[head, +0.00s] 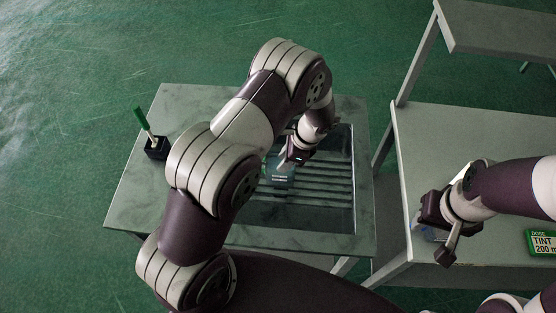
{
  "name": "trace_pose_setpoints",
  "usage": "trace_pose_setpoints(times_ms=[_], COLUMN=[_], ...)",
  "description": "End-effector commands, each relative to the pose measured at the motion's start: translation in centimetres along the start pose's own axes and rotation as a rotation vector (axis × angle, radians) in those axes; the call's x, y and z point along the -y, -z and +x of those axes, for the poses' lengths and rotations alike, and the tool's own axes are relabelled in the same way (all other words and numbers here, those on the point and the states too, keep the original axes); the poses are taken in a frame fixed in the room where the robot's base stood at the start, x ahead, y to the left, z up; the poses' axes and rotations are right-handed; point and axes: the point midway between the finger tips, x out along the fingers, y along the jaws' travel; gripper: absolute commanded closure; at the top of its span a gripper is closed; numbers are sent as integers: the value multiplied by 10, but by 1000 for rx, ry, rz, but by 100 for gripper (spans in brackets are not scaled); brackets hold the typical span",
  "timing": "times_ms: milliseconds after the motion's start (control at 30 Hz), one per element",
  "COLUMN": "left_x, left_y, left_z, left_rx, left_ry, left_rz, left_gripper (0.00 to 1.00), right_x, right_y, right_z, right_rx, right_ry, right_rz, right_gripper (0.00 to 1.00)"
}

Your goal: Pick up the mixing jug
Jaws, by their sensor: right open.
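A pale, clear-looking vessel (424,234), which may be the mixing jug, shows only in part at the left edge of the right-hand table. My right gripper (434,233) is open right over it and hides most of it. One finger points down on its right side; I cannot tell whether they touch. My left gripper (287,165) is over the slatted basin of the left table, just above a small blue-green item with a dark label (279,174). Its fingers are too small and hidden to show whether they are open or shut.
The left table (135,205) has a slatted basin (335,190) and a black holder (157,149) with a green-handled tool (142,118). A raised shelf (500,28) is behind. A floor gap separates the tables.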

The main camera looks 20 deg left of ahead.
Motion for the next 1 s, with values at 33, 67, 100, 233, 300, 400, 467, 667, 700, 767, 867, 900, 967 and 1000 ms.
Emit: trace_pose_setpoints(times_ms=[33, 67, 100, 233, 300, 400, 467, 667, 700, 767, 867, 900, 967, 1000], left_x=[-1, -1, -1, -1, -1, 0, 0, 0, 0, 0, 0, 0, 0, 0], left_y=[-1, -2, -2, -5, -4, -3, -2, -2, -2, -2, -2, -2, -2, -2], left_z=[5, 8, 14, 37, 52, 62, 65, 65, 64, 64, 64, 64, 64, 64], left_rx=[1, 1, 0, 0, 0, -2, -3, -3, -3, -3, -3, -3, -3, -3], left_ry=[-3, -3, -3, -5, -3, -1, -1, 0, 0, 0, 0, 0, 0, 1], left_rz=[-1, -1, 0, -2, -2, -3, -4, -4, -4, -4, -4, -4, -4, -4], left_gripper=[67, 67, 67, 67, 67, 67, 67, 83, 96, 100, 100, 100, 100, 100], right_x=[0, 0, 0, 0, 0, 0, 0, 0, 0, 0, 0, 0, 0, 0], right_y=[0, 1, 1, 3, 3, 3, 3, 3, 3, 3, 3, 3, 3, 3], right_z=[-5, -7, -11, -28, -29, -30, -29, -28, -28, -28, -28, -28, -28, -28], right_rx=[0, 0, 0, 0, -1, 0, 0, 0, 0, 0, 0, 0, 0, 0], right_ry=[0, 0, 0, 0, 0, 0, 0, 0, 0, 0, 0, 0, 0, 0], right_rz=[0, 0, 0, 0, 0, 0, 0, 0, 0, 0, 0, 0, 0, 0], right_gripper=[57, 57, 57, 57, 57, 57, 57, 57, 57, 57, 57, 57, 57, 57])
